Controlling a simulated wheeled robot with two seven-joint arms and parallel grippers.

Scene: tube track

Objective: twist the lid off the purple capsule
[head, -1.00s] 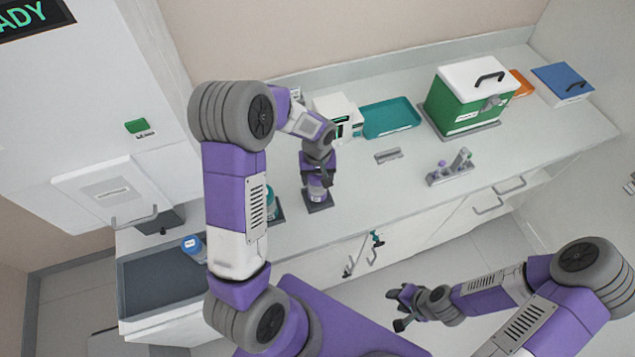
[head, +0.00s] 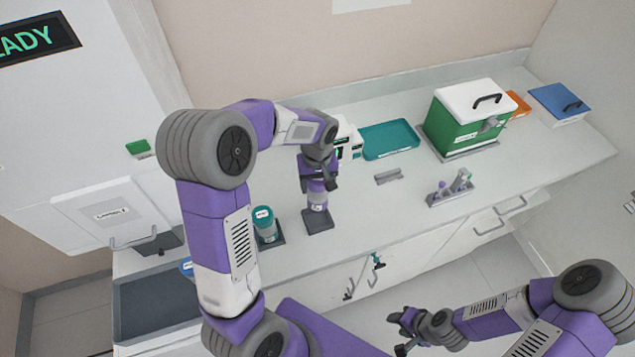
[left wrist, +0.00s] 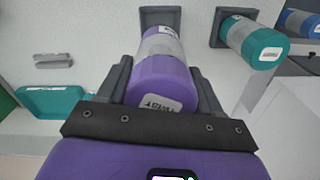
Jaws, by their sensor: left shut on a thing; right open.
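The purple capsule (head: 317,201) is upright under my left gripper (head: 319,182), which is shut on it near its purple lid. In the left wrist view, the lid (left wrist: 160,82) sits between the fingers, with a label reading TWIST. The paler body (left wrist: 163,45) continues beyond it, with no gap seen between lid and body. My right gripper (head: 402,330) is open and empty, low in front of the counter.
A teal capsule (head: 264,226) stands on its own base left of the purple one. A teal tray (head: 390,140), a green box (head: 462,122), a grey rack (head: 450,190) and a blue-lidded box (head: 560,103) lie to the right. The counter's front middle is clear.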

